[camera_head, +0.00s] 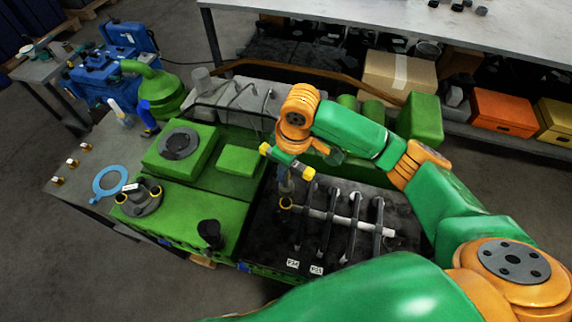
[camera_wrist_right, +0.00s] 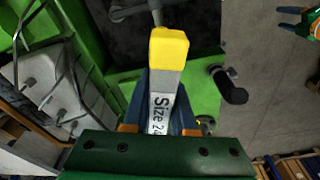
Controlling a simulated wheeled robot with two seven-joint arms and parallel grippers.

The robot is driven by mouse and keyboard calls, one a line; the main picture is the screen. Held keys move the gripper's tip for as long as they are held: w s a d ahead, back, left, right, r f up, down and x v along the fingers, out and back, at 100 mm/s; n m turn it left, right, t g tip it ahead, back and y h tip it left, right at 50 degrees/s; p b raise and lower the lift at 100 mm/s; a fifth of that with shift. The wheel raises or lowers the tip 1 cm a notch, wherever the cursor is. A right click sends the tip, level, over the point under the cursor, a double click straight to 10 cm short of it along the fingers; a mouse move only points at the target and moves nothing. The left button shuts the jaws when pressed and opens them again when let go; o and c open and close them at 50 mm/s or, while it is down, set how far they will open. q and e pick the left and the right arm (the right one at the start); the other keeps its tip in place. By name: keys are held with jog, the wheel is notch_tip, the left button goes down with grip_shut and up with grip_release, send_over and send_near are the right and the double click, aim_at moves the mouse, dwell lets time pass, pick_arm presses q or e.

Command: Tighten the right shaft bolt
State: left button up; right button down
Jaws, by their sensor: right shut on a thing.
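My right gripper (camera_head: 290,166) is shut on a wrench with a grey bar and yellow ends (camera_head: 308,173). In the right wrist view the wrench (camera_wrist_right: 163,95) reads "Size 24" and sits between the fingers. Its stem points down towards a small orange-ringed part (camera_head: 287,203) at the left end of a pale shaft (camera_head: 345,222). I cannot tell whether the tip touches that part or whether it is the right shaft bolt.
A green engine block (camera_head: 188,207) stands left of the shaft. Several dark bars (camera_head: 377,228) cross the shaft. A blue ring (camera_head: 110,182) lies on the bench at left. A cardboard box (camera_head: 399,75) and an orange box (camera_head: 502,113) stand behind.

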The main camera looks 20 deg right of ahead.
aim_at(285, 186)
jog(key=n, duration=0.5)
jog(key=f+n, duration=0.1)
jog(key=n, duration=0.1)
jog(key=shift+g+y, duration=0.3)
jog(key=shift+g, duration=0.1)
jog(key=n, duration=0.4)
jog(key=shift+s+a+f+g, duration=0.1)
jog(key=shift+f+g, duration=0.15)
jog(key=shift+g, duration=0.05)
jog(key=n, duration=0.4)
jog(key=shift+f, duration=0.25)
notch_tip(285, 186, down, 2)
jog(key=shift+f+n+g+b, duration=0.2)
jog(key=shift+n+g+b, duration=0.15)
jog(key=shift+b, duration=0.2)
jog(key=shift+f, duration=0.45)
